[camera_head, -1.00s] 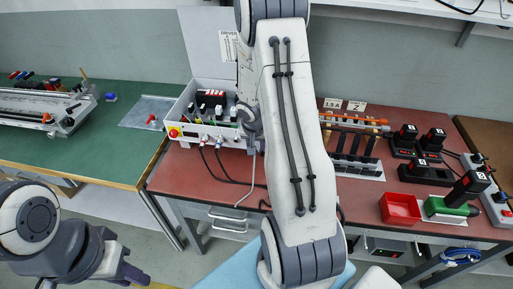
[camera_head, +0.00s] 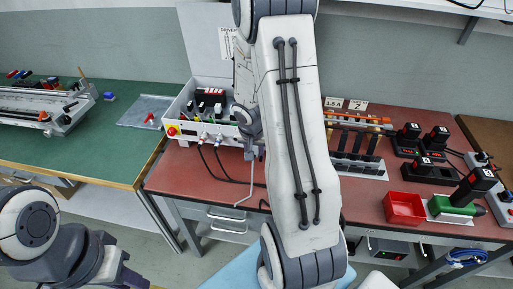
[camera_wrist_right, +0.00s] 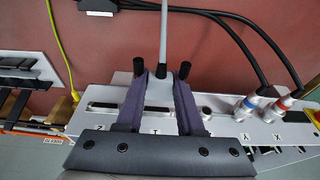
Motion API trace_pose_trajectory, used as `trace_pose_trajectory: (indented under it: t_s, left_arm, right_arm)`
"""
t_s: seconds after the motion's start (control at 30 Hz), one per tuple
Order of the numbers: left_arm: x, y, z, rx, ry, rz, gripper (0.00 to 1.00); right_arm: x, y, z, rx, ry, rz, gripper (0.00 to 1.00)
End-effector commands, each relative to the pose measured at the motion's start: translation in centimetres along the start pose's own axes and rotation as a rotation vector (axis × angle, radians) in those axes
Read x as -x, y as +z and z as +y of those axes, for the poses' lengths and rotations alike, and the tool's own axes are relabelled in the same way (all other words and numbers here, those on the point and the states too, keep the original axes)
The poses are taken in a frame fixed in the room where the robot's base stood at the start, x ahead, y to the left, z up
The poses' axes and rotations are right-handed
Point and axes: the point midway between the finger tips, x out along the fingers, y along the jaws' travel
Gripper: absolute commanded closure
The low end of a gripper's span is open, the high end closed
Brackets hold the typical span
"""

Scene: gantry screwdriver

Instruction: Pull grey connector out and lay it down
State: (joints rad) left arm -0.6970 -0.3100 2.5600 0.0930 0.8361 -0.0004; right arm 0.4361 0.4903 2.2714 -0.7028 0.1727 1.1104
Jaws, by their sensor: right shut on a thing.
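The grey connector (camera_wrist_right: 160,92) with its light grey cable (camera_wrist_right: 164,40) is between the two purple fingers of my right gripper (camera_wrist_right: 161,72) in the right wrist view. That gripper is shut on it, close to the white control box front (camera_wrist_right: 222,112). I cannot tell whether the connector is still seated in its socket. My left gripper (camera_head: 130,281) is low at the left, cut off by the frame edge, away from the box.
Two plugs with blue (camera_wrist_right: 247,104) and red (camera_wrist_right: 289,102) rings sit beside the grey connector, with black cables. The white control box (camera_head: 178,117) stands on the red bench (camera_head: 185,173). A red tray (camera_head: 404,209) and green-black screwdriver (camera_head: 455,204) lie right.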

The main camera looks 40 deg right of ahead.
Motion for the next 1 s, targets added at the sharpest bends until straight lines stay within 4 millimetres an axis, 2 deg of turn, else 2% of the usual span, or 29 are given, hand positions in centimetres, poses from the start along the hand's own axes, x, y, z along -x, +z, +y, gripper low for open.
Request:
trace_pose_trajectory:
  t_s: [0.13, 0.57, 1.0]
  left_arm:
    - [-0.5, 0.0, 0.0, 0.000, 0.000, 0.000, 0.72]
    - [-0.5, 0.0, 0.0, 0.000, 0.000, 0.000, 0.72]
    - [-1.0, 0.1, -0.1, 0.000, 0.000, 0.000, 0.72]
  right_arm:
    - [0.0, 0.5, 0.0, 0.002, 0.000, 0.000, 1.00]
    - [0.2, 0.6, -0.1, 0.001, 0.000, 0.000, 1.00]
    - [0.1, 0.6, -2.0, 0.003, -0.001, 0.001, 1.00]
